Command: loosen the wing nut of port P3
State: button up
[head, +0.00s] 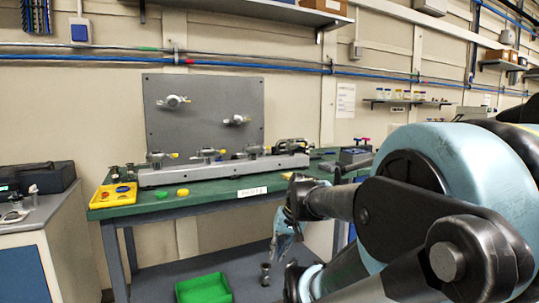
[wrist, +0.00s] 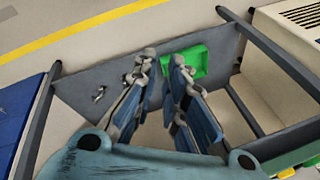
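A grey rail (head: 225,171) runs along the back of the green-topped bench (head: 215,198). Several metal port fittings with yellow tips stand along it, such as this fitting (head: 207,154). Two more fittings, the left one (head: 173,101) and the right one (head: 236,120), are on the grey upright panel (head: 205,85). I cannot read port labels, so I cannot tell which is P3 or make out its wing nut. My gripper (head: 284,248) hangs in front of the bench, below its top, away from all fittings. In the wrist view my gripper (wrist: 164,62) is open and empty, pointing toward the lower shelf.
A black case (head: 45,177) stands on the left cabinet. The bench's front strip is mostly clear.

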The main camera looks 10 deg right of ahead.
aim_at(265, 148)
jog(key=w+a+r+m+t+y, duration=0.1)
jog(key=w+r+m+t+y, duration=0.4)
jog(key=w, duration=0.7)
jog(key=w+r+m+y, duration=0.25)
jog(key=w+r, duration=0.45)
jog(key=w, duration=0.4)
jog(key=w+d+r+m+t, duration=0.2)
jog(key=w+d+t, duration=0.1)
jog(key=w+d, duration=0.1)
jog(key=w+d+r+m+t+y, duration=0.1)
jog(key=w+d+r+m+t, duration=0.1)
jog(key=w+d, duration=0.3)
jog(key=w+d+r+m+t+y, duration=0.1)
jog(key=w+d+r+m+t, duration=0.1)
jog(key=w+d+m+t, duration=0.1)
jog(key=shift+w+d+r+m+t, duration=0.1)
jog(key=shift+w+d+m, duration=0.1)
jog(key=shift+w+d, duration=0.25)
jog(key=shift+w+d+r+m+t, duration=0.15)
jog(key=shift+w+d, duration=0.1)
jog(key=shift+d, duration=0.45)
jog(key=shift+w+d+f+m+t, duration=0.1)
jog(key=shift+w+d+m, duration=0.1)
jog(key=shift+w+d, duration=0.25)
jog(key=shift+w+a+r, duration=0.1)
jog(key=shift+w+r, duration=0.15)
jog(key=shift+w, duration=0.1)
jog(key=x, duration=1.6)
jog(key=shift+w+a, duration=0.1)
jog(key=shift+w, duration=0.05)
